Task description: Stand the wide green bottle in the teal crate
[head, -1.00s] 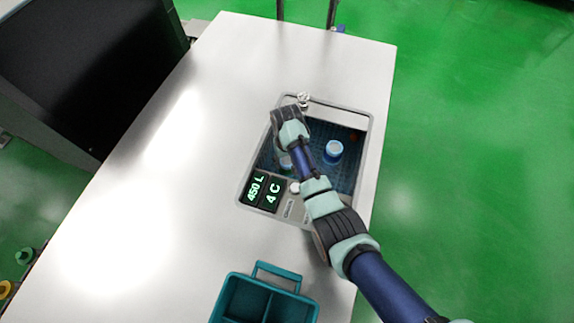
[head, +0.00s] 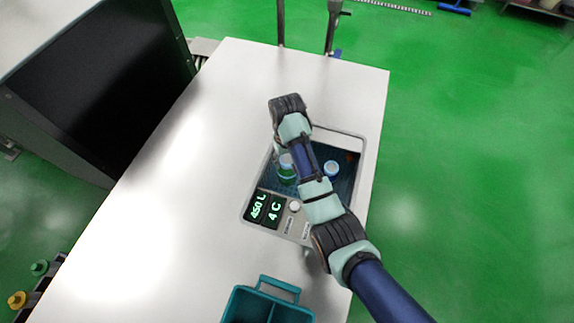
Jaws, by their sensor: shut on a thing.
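The wide green bottle (head: 287,175), with a pale cap, shows at the left side of the sunken blue bay, partly covered by my arm. My gripper (head: 282,159) hangs below the wrist at this bottle and is shut on it; its fingers are mostly hidden. I cannot tell whether the bottle is clear of the bay floor. The teal crate (head: 279,284) stands at the near edge of the picture, cut off at the bottom, with a handle and a divider between compartments.
A second bottle with a blue-rimmed cap (head: 331,169) stands in the bay (head: 350,155), right of my arm. A panel reading 450 L and 4 C (head: 266,208) is at the bay's near end. The white table (head: 170,220) is clear to the left. A dark screen (head: 100,80) stands beyond it.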

